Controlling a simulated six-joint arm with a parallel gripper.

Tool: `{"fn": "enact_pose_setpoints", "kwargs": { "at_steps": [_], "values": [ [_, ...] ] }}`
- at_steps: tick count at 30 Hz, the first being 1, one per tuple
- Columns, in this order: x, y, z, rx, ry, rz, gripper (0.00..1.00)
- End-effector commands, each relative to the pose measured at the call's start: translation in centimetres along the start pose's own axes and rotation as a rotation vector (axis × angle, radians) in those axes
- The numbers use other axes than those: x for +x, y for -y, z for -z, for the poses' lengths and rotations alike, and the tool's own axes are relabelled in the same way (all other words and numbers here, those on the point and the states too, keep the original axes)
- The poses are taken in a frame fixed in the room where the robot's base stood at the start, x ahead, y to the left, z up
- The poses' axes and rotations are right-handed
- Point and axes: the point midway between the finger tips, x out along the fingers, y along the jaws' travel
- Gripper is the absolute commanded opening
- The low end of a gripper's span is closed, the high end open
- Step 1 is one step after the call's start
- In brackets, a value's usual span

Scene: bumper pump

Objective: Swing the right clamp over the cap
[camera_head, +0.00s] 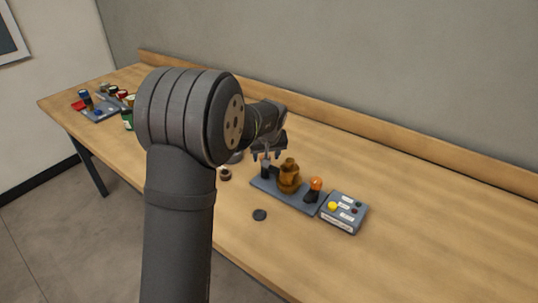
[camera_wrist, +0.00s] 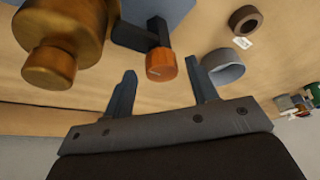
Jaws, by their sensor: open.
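The brass body with its cap (camera_head: 289,174) stands upright on a blue-grey plate (camera_head: 296,202). In the wrist view the brass cap (camera_wrist: 49,68) is at upper left. One clamp with an orange knob (camera_head: 316,184) stands at the plate's right end in the head view. The other clamp (camera_head: 265,170) is at the left end, its top partly hidden by my gripper (camera_head: 268,153). In the wrist view an orange knob (camera_wrist: 161,66) on a dark clamp arm appears between my open fingers; contact cannot be told. Neither clamp visibly lies over the cap.
A grey control box (camera_head: 344,212) with a yellow button adjoins the plate's right end. A dark disc (camera_head: 260,215) lies in front, a brown ring (camera_head: 224,174) at left. A grey ring (camera_wrist: 225,66) lies near my fingers in the wrist view. The right of the table is clear.

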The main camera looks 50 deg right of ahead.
Motion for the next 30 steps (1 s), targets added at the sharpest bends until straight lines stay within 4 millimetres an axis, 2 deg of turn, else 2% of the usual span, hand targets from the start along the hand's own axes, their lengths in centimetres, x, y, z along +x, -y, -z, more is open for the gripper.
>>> {"fn": "enact_pose_setpoints", "kwargs": {
  "at_steps": [5,8,12,15,18,21,23,26,30],
  "values": [
    [-3.6,-3.1,-0.2,-0.11,0.062,0.001,0.53],
    [-7.3,-6.0,-0.9,-0.213,0.132,0.011,0.53],
    [-13.2,-9.7,-2.7,-0.353,0.241,0.037,0.53],
    [-16.7,-11.5,-4.0,-0.423,0.306,0.062,0.53],
    [-19.2,-12.5,-5.0,-0.466,0.349,0.083,0.53],
    [-20.3,-12.9,-5.5,-0.488,0.371,0.096,0.53],
    [-20.3,-13.0,-5.8,-0.494,0.377,0.1,0.53],
    [-19.5,-12.9,-6.2,-0.494,0.379,0.102,0.53],
    [-17.0,-12.9,-7.1,-0.493,0.379,0.104,0.53]
  ]
}}
